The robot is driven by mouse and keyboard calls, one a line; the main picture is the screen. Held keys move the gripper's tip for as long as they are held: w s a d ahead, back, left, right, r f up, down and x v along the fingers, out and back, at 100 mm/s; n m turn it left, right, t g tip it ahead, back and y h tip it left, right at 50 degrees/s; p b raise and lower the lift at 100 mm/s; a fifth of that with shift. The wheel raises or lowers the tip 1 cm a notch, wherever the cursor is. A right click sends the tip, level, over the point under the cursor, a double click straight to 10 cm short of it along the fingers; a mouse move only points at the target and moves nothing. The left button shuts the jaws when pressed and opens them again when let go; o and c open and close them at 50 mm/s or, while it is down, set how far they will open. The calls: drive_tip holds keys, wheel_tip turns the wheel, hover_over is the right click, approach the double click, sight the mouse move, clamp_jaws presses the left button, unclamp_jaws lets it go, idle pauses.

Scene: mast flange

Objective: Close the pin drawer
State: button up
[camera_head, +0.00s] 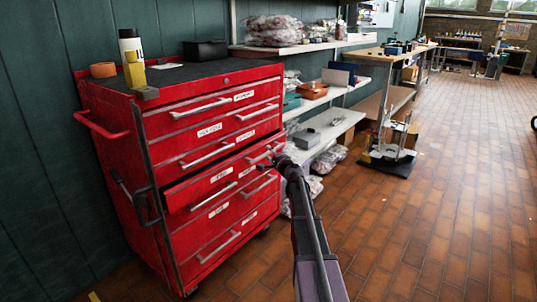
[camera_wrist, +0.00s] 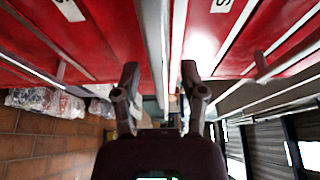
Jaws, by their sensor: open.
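A red tool cabinet (camera_head: 165,235) with several drawers stands at the left in the head view. One middle drawer (camera_head: 205,188) sticks out a little from the drawers around it, with a dark gap above its front. I cannot read its label surely, but it appears to be the pin drawer. My gripper (camera_head: 277,158) is at the right part of this drawer's front, close to a metal handle. In the wrist view my gripper (camera_wrist: 160,76) is open, its two fingers spread before red drawer fronts, with a pale metal bar between them. I cannot tell whether they touch anything.
A bottle (camera_head: 130,45), a yellow item (camera_head: 134,70), an orange roll (camera_head: 103,70) and a black box (camera_head: 205,50) stand on the cabinet top. Shelves (camera_head: 325,130) with bagged goods stand to the right. The brick-tiled floor (camera_head: 450,190) at the right is mostly clear.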

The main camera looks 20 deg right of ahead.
drive_tip(key=shift+w, duration=0.35)
clamp_jaws()
